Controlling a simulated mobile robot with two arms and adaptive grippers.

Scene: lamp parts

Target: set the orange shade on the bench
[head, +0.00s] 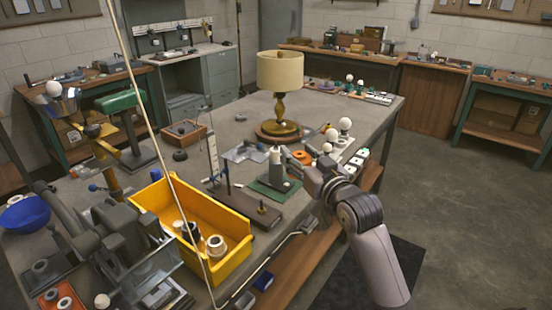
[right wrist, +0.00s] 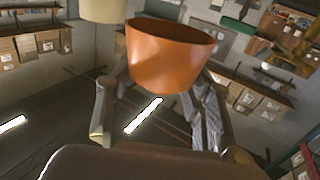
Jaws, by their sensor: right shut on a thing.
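The orange shade (right wrist: 168,60) is a smooth tapered cup shape, wider at its upper rim in the right wrist view. My right gripper (right wrist: 155,108) is shut on it, one finger on each side of its lower part. In the head view, my right gripper (head: 291,157) reaches over the near right part of the grey bench (head: 226,137). A small orange patch (head: 303,157) shows beside it; I cannot tell if that is the shade. The shade's underside and any contact with the bench are hidden. My left gripper is not in view.
A lamp with a cream shade (head: 280,72) stands behind my right gripper. White bulbs (head: 345,124) stand to the right. A yellow bin (head: 196,243), a green mat (head: 273,190) and a dark board (head: 243,207) lie nearer. Some bare bench shows left of the lamp.

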